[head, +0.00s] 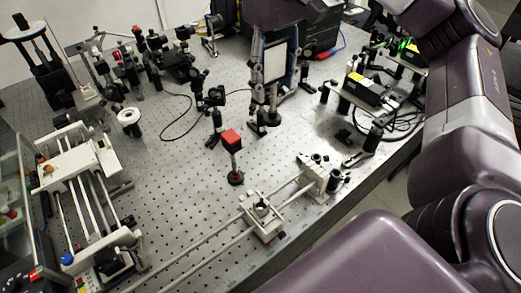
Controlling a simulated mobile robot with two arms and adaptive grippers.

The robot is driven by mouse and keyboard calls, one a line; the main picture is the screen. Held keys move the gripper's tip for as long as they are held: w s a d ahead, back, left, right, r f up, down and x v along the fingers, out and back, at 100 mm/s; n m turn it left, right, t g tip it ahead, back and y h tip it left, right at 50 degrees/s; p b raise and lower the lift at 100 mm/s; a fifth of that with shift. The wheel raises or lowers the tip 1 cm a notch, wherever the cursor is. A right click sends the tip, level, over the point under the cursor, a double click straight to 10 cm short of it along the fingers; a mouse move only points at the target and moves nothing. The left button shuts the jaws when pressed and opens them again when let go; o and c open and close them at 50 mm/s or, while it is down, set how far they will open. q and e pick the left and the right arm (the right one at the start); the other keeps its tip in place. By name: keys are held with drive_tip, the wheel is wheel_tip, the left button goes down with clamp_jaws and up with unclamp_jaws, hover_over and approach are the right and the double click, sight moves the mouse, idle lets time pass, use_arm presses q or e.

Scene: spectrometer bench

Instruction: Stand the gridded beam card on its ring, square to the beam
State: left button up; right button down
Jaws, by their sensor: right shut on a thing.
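My right gripper (271,98) hangs down from the top middle, over the back half of the bench. It is shut on a pale rectangular card (274,62), which shows upright between its fingers. I cannot make out a grid on the card at this size. The card's lower end and the spot under the fingers are partly hidden by dark parts. My left gripper is not in view.
A red block on a post (231,140) stands in front of the gripper. A rail with a carriage (262,216) crosses the front. Mounted optics (205,90) stand to the left, and boxed modules (364,88) to the right. Bare perforated bench (165,185) lies at centre left.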

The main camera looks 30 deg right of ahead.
sight(275, 110)
wheel_tip(275, 110, down, 7)
drive_tip(key=shift+s+d+f+b, duration=0.1)
drive_tip(key=shift+d+b, duration=0.05)
drive_tip(key=shift+b, duration=0.75)
wheel_tip(275, 110, down, 10)
drive_tip(key=p, duration=0.1)
drive_tip(key=c, duration=1)
unclamp_jaws()
drive_tip(key=shift+c, duration=0.2)
